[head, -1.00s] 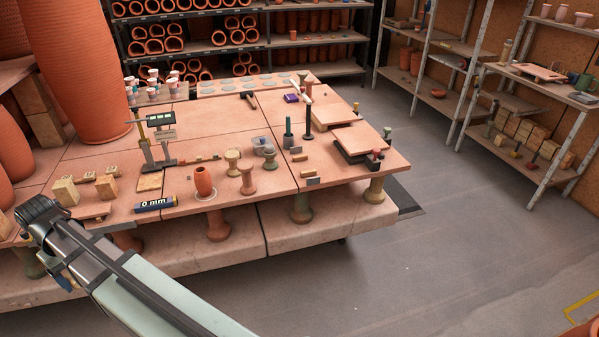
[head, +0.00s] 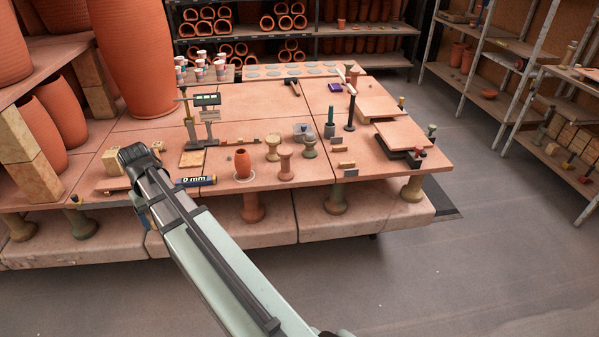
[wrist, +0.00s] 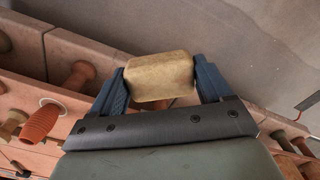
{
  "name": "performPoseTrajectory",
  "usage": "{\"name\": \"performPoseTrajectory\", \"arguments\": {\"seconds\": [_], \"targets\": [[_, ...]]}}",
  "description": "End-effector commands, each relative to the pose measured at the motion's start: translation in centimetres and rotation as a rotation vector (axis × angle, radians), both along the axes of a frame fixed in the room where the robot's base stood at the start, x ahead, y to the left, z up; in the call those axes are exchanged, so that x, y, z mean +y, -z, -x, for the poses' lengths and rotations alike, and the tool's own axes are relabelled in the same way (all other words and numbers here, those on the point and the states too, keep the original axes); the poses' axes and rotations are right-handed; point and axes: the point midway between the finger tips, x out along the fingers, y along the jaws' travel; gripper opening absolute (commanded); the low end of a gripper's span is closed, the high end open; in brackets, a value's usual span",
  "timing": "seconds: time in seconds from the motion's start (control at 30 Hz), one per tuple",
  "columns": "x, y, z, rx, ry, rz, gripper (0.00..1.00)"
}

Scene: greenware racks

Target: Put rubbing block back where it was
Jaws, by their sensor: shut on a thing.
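My gripper (wrist: 160,82) is shut on a tan rubbing block (wrist: 160,72), which sits between its two blue-grey fingers in the wrist view. The block shows a worn, rounded edge. In the head view my gripper is at the front left of the work table (head: 240,100), where my own arm hides the fingers and the block. I cannot tell from the head view how high the block is above the floor or the slab.
Small tan blocks (head: 113,160) lie at the table's left. Green and tan spool-shaped stands are behind. Open grey floor (head: 480,270) lies in front and to the right.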

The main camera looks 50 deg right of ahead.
Motion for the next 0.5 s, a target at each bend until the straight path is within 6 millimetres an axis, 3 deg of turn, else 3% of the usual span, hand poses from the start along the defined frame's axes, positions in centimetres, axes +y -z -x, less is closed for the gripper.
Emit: {"name": "performPoseTrajectory", "arguments": {"seconds": [0.03,0.5], "targets": [[-1.6,0.1,0.3,0.000,0.027,0.000,0.46],[-15.0,0.7,3.2,-0.001,0.246,0.000,0.46]]}}
